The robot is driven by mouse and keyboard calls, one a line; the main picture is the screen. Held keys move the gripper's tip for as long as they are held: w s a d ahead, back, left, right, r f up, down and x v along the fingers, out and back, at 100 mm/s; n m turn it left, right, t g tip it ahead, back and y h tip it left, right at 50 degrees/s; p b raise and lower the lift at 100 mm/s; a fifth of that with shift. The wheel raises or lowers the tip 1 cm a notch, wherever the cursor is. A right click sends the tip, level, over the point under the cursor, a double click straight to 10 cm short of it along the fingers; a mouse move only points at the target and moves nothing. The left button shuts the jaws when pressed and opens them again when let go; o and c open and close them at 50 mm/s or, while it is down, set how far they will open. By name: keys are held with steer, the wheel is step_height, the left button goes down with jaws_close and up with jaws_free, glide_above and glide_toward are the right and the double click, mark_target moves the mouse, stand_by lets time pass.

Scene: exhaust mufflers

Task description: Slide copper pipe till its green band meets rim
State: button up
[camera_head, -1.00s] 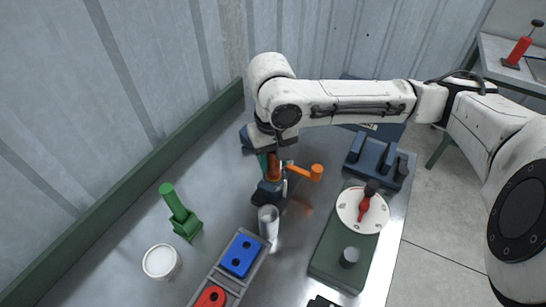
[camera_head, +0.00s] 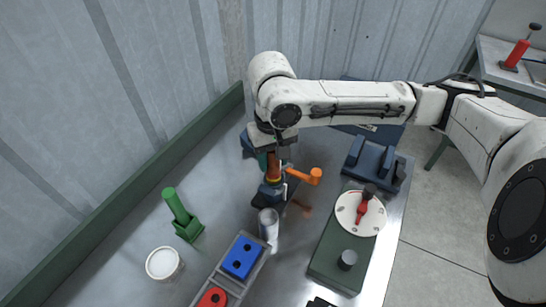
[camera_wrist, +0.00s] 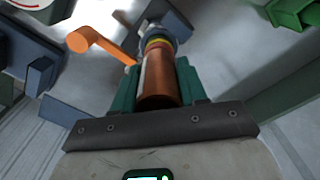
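The copper pipe (camera_wrist: 163,85) stands between the teal fingers of my gripper (camera_wrist: 157,86) in the wrist view, and the fingers appear closed on its sides. Yellow and red bands circle the pipe near its far end, close to the rim of the grey-blue holder (camera_wrist: 152,36). I cannot make out a green band. In the head view, the pipe (camera_head: 274,172) shows orange below my gripper (camera_head: 273,160), above the blue holder (camera_head: 267,192). An orange lever (camera_head: 314,176) sticks out to the right beside the pipe. Whether the pipe's end is inside the holder is hard to see.
A metal cup (camera_head: 268,225) stands just in front of the holder. A green base with a white dial (camera_head: 360,214) is to the right, and a dark blue clamp block (camera_head: 371,163) behind it. A green stand (camera_head: 182,215) and white jar (camera_head: 163,263) are at left.

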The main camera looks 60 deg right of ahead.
steer(key=o, duration=0.5)
step_height(320, 180, up, 11)
steer(key=shift+f, duration=0.1)
stand_by(0.4)
